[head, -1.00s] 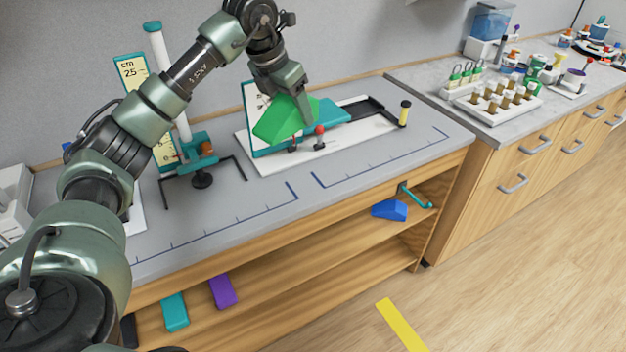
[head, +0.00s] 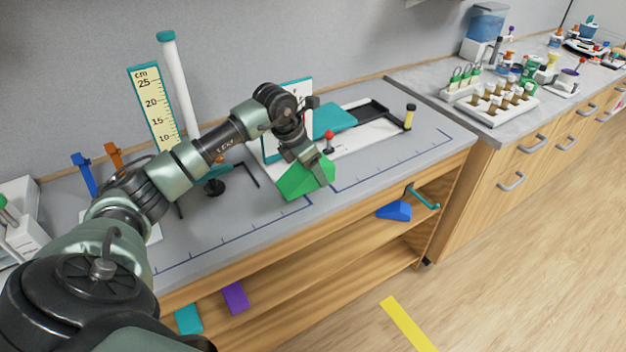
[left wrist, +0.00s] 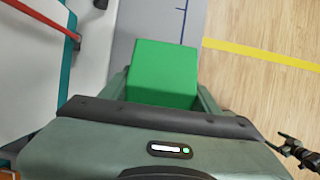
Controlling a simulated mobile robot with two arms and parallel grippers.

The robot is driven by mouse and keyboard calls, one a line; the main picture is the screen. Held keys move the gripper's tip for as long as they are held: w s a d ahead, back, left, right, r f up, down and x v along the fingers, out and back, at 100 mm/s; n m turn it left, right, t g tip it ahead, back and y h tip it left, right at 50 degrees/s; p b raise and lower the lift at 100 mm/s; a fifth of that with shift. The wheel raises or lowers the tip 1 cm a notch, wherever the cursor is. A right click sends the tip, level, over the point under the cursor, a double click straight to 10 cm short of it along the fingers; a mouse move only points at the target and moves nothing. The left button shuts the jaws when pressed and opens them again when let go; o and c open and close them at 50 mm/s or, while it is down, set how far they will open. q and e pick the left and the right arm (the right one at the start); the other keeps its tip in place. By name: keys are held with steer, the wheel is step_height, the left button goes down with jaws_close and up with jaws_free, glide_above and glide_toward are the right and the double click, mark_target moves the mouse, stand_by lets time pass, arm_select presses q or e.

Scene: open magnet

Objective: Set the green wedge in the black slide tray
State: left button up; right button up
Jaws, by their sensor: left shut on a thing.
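The green wedge (head: 303,181) is held in my left gripper (head: 312,160), over the front part of the bench top near its edge. In the left wrist view the wedge (left wrist: 163,72) sits between the two fingers (left wrist: 163,95). I cannot tell whether its underside touches the bench. The black slide tray (head: 373,108) lies at the right end of a white board at the back of the bench, behind and to the right of the wedge. It looks empty. My right gripper is not in view.
On the white board (head: 352,137) stand a teal ramp (head: 335,117), an upright panel (head: 271,146), a red-knobbed pin (head: 329,137) and a yellow-topped post (head: 410,115). A ruler (head: 153,108) and tall white tube (head: 178,85) stand left. A blue wedge (head: 395,211) lies on the shelf below.

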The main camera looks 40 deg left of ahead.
mark_target(313, 194)
arm_select(q)
steer(key=shift+f, duration=0.55)
step_height(313, 194, down, 3)
steer(key=shift+f+p, duration=0.2)
steer(key=shift+p, duration=0.3)
steer(key=shift+f, duration=0.15)
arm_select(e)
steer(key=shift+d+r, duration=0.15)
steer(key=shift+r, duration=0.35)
arm_select(q)
steer(key=shift+f, duration=0.1)
steer(key=o, duration=1.5)
steer(key=shift+c, duration=0.2)
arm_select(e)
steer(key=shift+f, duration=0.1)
